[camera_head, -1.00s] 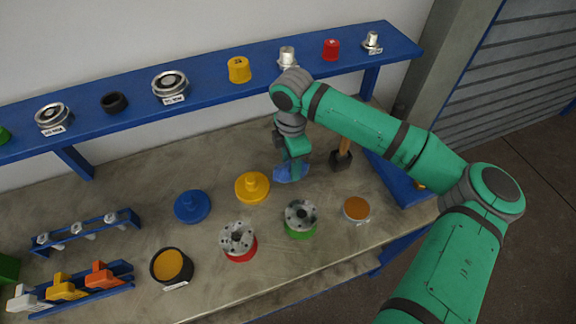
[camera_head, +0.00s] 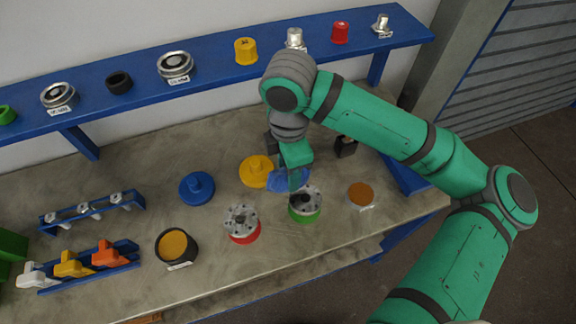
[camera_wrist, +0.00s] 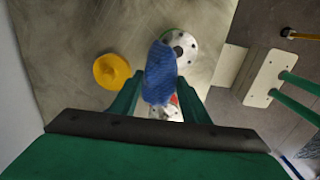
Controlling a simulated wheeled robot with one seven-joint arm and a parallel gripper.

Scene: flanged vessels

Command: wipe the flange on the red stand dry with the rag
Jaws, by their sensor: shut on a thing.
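The flange on the red stand (camera_head: 242,222) is a grey metal disc with holes, on the bench in front of my gripper and to its left. My gripper (camera_head: 290,178) is shut on a blue rag (camera_head: 288,181) and holds it above the bench, between the yellow knobbed disc and the flange on the green stand. In the wrist view the rag (camera_wrist: 161,73) hangs between the fingers and covers part of the flange on the green stand (camera_wrist: 182,46). The red stand (camera_wrist: 174,99) shows only partly there, behind the rag and finger.
The flange on the green stand (camera_head: 305,202) is just right of the red one. A yellow knobbed disc (camera_head: 256,171), a blue knobbed disc (camera_head: 197,187), a black pot (camera_head: 177,246) and a brown-topped dish (camera_head: 361,195) stand around. A blue shelf (camera_head: 210,72) runs behind.

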